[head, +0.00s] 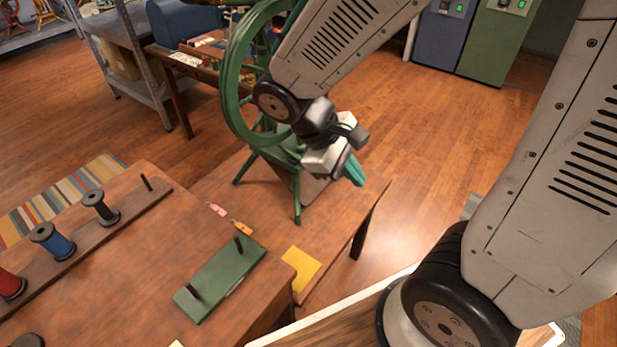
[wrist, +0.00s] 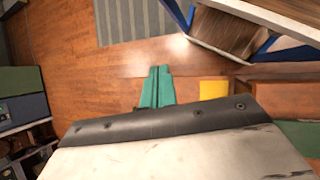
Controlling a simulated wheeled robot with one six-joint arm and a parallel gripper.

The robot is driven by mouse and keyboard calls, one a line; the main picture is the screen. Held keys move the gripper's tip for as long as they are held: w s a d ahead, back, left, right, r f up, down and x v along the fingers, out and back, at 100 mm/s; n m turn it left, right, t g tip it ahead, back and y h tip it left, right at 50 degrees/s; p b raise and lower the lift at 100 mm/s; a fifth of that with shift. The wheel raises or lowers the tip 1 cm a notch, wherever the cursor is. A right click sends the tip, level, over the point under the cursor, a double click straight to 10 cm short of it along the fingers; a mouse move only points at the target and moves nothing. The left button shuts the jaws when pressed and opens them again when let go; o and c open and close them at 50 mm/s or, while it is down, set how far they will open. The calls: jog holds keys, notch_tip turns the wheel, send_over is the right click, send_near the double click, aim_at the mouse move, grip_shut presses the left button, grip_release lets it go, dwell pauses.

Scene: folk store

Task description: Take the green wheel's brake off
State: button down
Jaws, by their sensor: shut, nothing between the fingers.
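The green wheel (head: 229,92) stands on a green legged frame on a low wooden bench (head: 335,215), at the upper middle of the head view. My arm passes in front of its right part. I cannot pick out the brake; it may be hidden behind my arm and gripper. My gripper (head: 356,174) is just right of the wheel's frame, above the bench. Its teal fingers also show in the wrist view (wrist: 157,87), side by side, shut and empty. I cannot tell whether they touch anything. The wheel does not show clearly in the wrist view.
A green board (head: 222,278) with two dark pegs lies on the front table, left of a yellow sheet (head: 301,266). A spool rack (head: 72,250) runs along the table's left. Cabinets (head: 497,42) stand at the back.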

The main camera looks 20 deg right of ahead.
jog(key=w+a+f+n+t+h, duration=0.25)
jog(key=w+f+n+t, duration=0.25)
jog(key=w+f+n, duration=0.35)
jog(key=w+a+f+n+t+h, duration=0.1)
jog(key=w+a+f+n+t, duration=0.35)
jog(key=w+f+n, duration=0.45)
jog(key=w+d+f+m, duration=0.1)
jog(key=w+d+f, duration=0.3)
jog(key=d, duration=0.3)
jog(key=shift+w+d+f, duration=0.3)
jog(key=shift+d+f, duration=0.1)
jog(key=shift+f, duration=0.35)
